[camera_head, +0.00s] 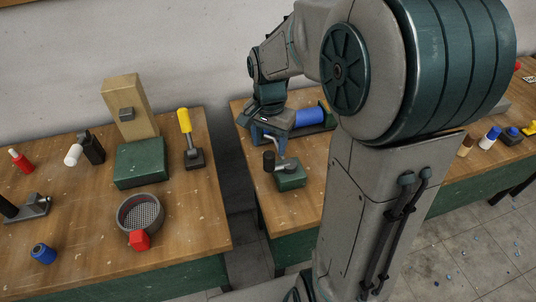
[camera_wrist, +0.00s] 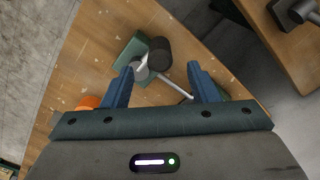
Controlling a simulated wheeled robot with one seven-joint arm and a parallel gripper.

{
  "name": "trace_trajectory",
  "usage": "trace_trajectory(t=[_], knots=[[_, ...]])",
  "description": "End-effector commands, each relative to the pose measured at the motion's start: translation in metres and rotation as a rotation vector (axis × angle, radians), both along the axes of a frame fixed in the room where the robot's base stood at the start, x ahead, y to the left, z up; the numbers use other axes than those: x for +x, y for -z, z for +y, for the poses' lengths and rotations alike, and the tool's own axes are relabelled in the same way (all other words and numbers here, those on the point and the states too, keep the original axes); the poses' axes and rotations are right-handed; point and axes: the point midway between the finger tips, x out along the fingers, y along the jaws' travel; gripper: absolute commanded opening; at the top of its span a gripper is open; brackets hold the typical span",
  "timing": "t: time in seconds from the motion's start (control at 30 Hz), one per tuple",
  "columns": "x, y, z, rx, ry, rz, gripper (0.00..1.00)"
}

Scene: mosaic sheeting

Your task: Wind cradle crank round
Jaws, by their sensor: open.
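The crank is a small green block (camera_head: 292,180) with a grey arm and an upright black knob (camera_head: 268,161), on the middle table. In the wrist view the black knob (camera_wrist: 160,53) shows ahead of and between the fingers, with a grey hub (camera_wrist: 138,71) beside it and a thin light rod (camera_wrist: 174,88) running right. My gripper (camera_head: 268,142) is open and empty, pointing down above and behind the crank. Its two blue fingers also show in the wrist view (camera_wrist: 160,70). They appear apart from the knob. A blue cylinder (camera_head: 310,117) lies behind the crank, partly hidden by my arm.
The left table holds a green block with a wooden upright (camera_head: 128,105), a yellow-handled lever (camera_head: 185,122), a round sieve (camera_head: 128,203) and a red piece (camera_head: 139,240). A gap separates the tables. An orange thing (camera_wrist: 88,102) shows left of the fingers.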

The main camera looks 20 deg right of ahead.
Motion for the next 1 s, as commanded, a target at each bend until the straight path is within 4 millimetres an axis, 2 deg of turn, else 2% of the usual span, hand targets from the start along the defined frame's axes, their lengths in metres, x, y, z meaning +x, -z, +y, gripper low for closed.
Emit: trace_trajectory(t=[0.1,0.33,0.5,0.8,0.97,1.0], knots=[[-0.001,0.024,0.0,0.001,-0.001,0.005,0.54],[-0.001,0.057,0.0,-0.001,-0.003,0.002,0.54],[0.0,0.068,0.0,0.0,-0.002,0.0,0.54],[0.0,0.07,0.0,-0.001,-0.001,-0.001,0.54],[0.0,0.07,0.0,-0.001,-0.002,-0.001,0.09],[0.0,0.07,0.0,-0.001,-0.001,-0.001,0.1]])
